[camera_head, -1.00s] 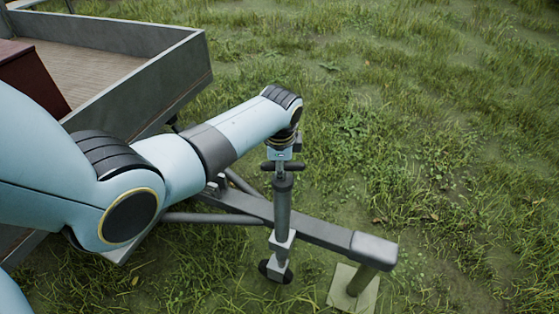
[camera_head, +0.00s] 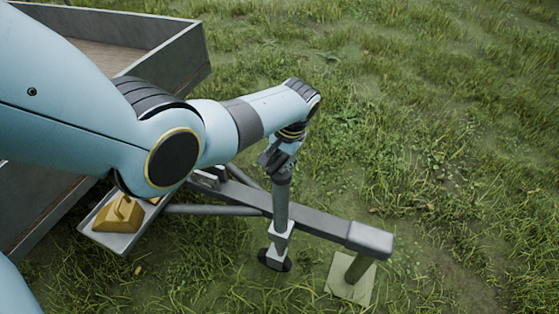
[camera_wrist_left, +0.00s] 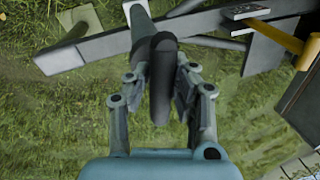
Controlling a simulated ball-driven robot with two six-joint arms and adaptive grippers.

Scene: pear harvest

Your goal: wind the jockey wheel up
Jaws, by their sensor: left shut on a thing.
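The jockey wheel (camera_head: 281,208) is a grey upright tube clamped beside the trailer drawbar (camera_head: 325,226), with a dark foot or wheel (camera_head: 274,261) low in the grass. My left gripper (camera_head: 274,160) is at the top of the tube, tilted, and mostly hides the crank handle in the head view. In the left wrist view my left gripper (camera_wrist_left: 160,90) is shut on the dark crank handle (camera_wrist_left: 160,103), which lies between its two fingers. The tube (camera_wrist_left: 140,22) runs away behind the handle there. My right gripper is not in view.
The drawbar ends in a coupling block (camera_head: 370,239) above a post on a pale pad (camera_head: 350,281). The grey trailer bed (camera_head: 170,55) is behind my arm. A yellow wedge-shaped thing (camera_head: 118,216) sits on a tray at the left. Grass to the right is open.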

